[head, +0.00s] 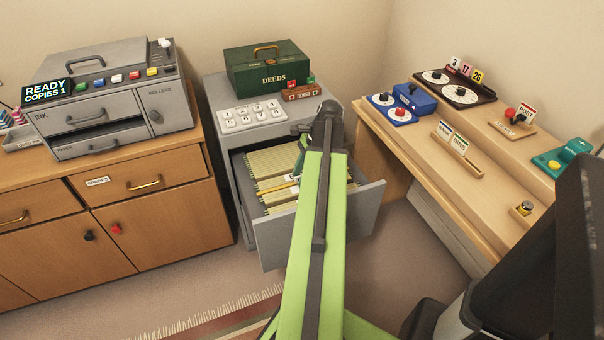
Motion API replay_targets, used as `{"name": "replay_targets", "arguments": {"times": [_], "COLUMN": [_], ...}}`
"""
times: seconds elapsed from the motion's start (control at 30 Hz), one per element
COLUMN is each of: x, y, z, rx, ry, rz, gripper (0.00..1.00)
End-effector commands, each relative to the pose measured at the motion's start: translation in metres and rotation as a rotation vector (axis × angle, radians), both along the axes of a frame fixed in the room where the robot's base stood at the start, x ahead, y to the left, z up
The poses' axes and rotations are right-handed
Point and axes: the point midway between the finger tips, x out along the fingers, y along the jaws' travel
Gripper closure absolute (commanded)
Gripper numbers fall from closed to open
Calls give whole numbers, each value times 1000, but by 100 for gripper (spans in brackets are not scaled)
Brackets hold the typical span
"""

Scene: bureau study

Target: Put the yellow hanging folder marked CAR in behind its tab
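The grey cabinet's top drawer (279,241) is pulled open, with rows of pale cream hanging folders (270,162) inside. A brighter yellow strip (277,188) lies across the folders near the middle, with a small white tab (294,190) at its right end. I cannot read CAR on anything, so I cannot tell if this strip is the task's folder. A dark green piece (301,158) shows just left of my arm, above the folders. My green arm reaches over the drawer and hides its middle right. The end with my gripper (324,118) is above the drawer's back; its fingers are hidden.
A green DEEDS box (266,68), a white number-key panel (252,114) and a small brown block (301,92) sit on the cabinet. A grey copier (105,95) stands on the wooden sideboard at left. A wooden desk (400,140) with dials and small stands is at right.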

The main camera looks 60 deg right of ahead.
Motion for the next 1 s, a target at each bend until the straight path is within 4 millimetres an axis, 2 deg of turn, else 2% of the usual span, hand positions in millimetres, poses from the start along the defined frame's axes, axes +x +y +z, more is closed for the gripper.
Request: {"name": "replay_targets", "arguments": {"times": [0.2, 0.37, 0.47, 0.9, 1.0], "x": [0, -3, -7, -32, -36], "y": [-1, -5, -10, -43, -49], "z": [3, 19, 37, 137, 154], "rx": [0, 0, 0, 0, -1], "ry": [0, 0, 0, 0, -1], "rz": [0, -1, -1, -2, 0], "gripper": [64, 64, 64, 64, 64]}}
